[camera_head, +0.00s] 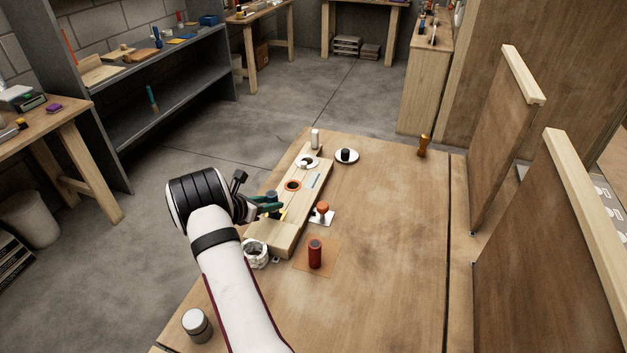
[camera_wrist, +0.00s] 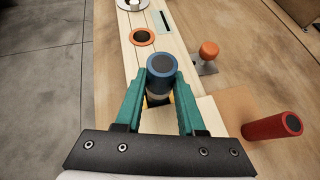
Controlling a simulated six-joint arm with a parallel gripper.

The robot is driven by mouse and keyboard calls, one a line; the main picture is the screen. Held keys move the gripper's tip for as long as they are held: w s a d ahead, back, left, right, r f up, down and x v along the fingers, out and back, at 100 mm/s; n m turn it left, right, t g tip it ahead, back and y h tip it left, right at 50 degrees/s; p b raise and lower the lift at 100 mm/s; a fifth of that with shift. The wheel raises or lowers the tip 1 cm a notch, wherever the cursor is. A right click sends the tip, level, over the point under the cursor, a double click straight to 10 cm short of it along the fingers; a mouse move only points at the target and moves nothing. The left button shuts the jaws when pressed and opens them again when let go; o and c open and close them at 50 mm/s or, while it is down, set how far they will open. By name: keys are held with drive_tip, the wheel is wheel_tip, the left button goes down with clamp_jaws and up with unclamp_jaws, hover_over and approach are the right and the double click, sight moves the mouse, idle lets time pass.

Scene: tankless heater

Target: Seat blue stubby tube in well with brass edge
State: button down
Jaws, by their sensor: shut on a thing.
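My gripper (camera_head: 270,206) is shut on the blue stubby tube (camera_wrist: 161,66), which stands upright between its two teal fingers in the wrist view. In the head view the tube's dark upper part (camera_head: 271,195) shows above the fingers, over the near half of a long wooden block (camera_head: 264,236). A yellow, brass-like patch (camera_head: 283,214) shows on the block beside the tube, and a bit of it shows below the tube in the wrist view (camera_wrist: 171,98). The tube and fingers hide most of that spot. I cannot tell whether the tube's lower end is inside a well.
An orange-rimmed well (camera_head: 292,185) and a white-rimmed one (camera_head: 307,163) lie farther along the block. An orange-knobbed piece (camera_head: 322,208) and a red tube (camera_head: 315,254) stand right of it.

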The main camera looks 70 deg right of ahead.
sight(272, 218)
drive_tip(key=shift+f, duration=1.85)
idle(1.6)
drive_tip(key=shift+c, duration=2.2)
unclamp_jaws()
drive_tip(key=v, duration=1.5)
drive_tip(key=shift+a, duration=0.4)
drive_tip(key=shift+w+r, duration=0.1)
drive_tip(key=shift+r, duration=0.1)
